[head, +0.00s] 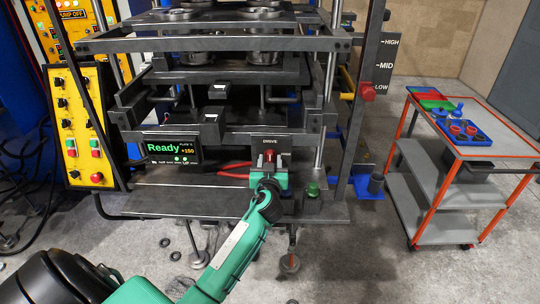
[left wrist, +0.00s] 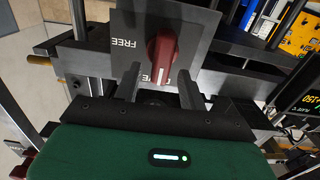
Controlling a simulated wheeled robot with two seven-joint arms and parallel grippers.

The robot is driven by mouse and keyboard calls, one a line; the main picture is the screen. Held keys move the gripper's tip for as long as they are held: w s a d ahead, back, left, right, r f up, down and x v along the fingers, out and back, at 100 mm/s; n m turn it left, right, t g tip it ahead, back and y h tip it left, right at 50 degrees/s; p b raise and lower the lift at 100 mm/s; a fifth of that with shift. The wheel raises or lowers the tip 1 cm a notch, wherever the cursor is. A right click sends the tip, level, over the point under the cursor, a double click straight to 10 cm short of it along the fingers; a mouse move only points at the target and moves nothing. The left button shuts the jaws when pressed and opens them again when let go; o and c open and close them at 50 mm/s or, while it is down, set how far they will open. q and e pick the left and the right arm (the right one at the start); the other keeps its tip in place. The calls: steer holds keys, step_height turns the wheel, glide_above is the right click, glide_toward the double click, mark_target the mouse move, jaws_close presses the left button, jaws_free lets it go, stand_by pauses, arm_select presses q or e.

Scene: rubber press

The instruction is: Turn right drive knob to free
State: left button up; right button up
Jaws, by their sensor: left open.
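The right drive knob (head: 269,156) is red and sits on a dark panel (head: 265,143) marked DRIVE at the front of the press. In the left wrist view the knob (left wrist: 160,55) has a white pointer line aimed at the lower, partly hidden label. The word FREE (left wrist: 123,43) stands to the left of the knob. My left gripper (head: 269,174) is open at the panel. In the left wrist view its two fingers (left wrist: 159,77) stand either side of the knob's lower end; whether they touch it I cannot tell. My right gripper is not in view.
A display (head: 172,149) reading Ready is left of the panel. A green knob (head: 313,189) is at the right. A yellow control box (head: 84,125) is far left, a cart (head: 485,140) far right.

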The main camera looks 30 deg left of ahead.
arm_select(q)
steer(key=shift+w+a, duration=0.35)
steer(key=shift+w, duration=0.35)
jaws_close()
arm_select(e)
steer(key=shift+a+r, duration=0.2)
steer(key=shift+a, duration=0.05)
